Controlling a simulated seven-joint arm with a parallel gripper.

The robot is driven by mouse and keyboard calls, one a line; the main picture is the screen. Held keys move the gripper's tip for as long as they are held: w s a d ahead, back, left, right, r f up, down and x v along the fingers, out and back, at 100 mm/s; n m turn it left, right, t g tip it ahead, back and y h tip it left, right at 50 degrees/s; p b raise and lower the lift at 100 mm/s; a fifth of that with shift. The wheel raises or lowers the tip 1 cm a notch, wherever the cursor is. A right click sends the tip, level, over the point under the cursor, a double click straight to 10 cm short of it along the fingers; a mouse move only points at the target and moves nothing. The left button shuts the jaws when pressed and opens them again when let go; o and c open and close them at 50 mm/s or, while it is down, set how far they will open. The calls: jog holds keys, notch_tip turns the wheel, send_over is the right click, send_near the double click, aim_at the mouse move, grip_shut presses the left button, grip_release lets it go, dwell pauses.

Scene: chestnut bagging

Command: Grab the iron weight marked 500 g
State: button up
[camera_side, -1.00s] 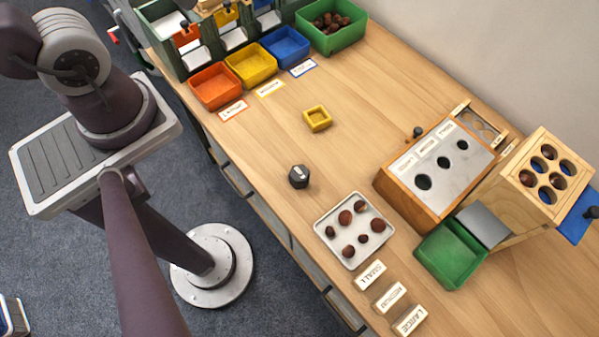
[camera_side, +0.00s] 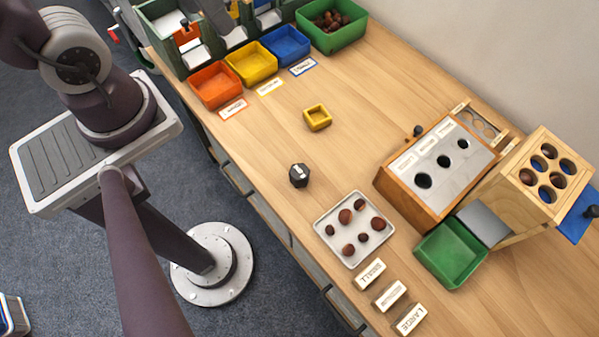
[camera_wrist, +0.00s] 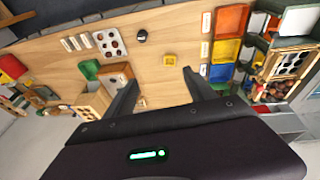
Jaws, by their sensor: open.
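The iron weight (camera_side: 299,176) is a small dark, many-sided block with a pale mark on top. It stands alone on the wooden table, left of the tray of chestnuts. Its marking is too small to read. In the wrist view the weight (camera_wrist: 141,36) shows beyond my fingertips, slightly left of the middle. My gripper (camera_wrist: 160,76) is open, with its two dark fingers spread and nothing between them. It is apart from the weight. In the side view, a dark shape at the top edge may be part of my gripper; I cannot tell.
A white tray (camera_side: 320,221) of chestnuts lies right of the weight. A small yellow box (camera_side: 317,124) sits behind it. Orange (camera_side: 231,99), yellow and blue bins stand at the back left. A wooden box with holes (camera_side: 378,181) and a green bin (camera_side: 424,262) stand right. Table around the weight is clear.

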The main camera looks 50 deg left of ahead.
jog(key=w+d+f+n+g+h, duration=0.4)
jog(key=w+f+g+h, duration=0.15)
jog(key=w+f, duration=0.2)
jog(key=n+t+h, duration=0.2)
jog(key=n+h, duration=0.5)
jog(key=n, duration=0.6)
send_near(300, 172)
jog(key=x, duration=0.2)
jog(key=shift+w+d+f, duration=0.1)
jog(key=shift+d+f, duration=0.05)
jog(key=shift+f, duration=0.15)
jog(key=shift+n+t, duration=0.25)
jog(key=shift+n, duration=0.05)
jog(key=x, duration=0.7)
jog(key=shift+s+d, duration=0.25)
jog(key=shift+s, duration=0.05)
jog(key=shift+r, duration=0.1)
grip_shut()
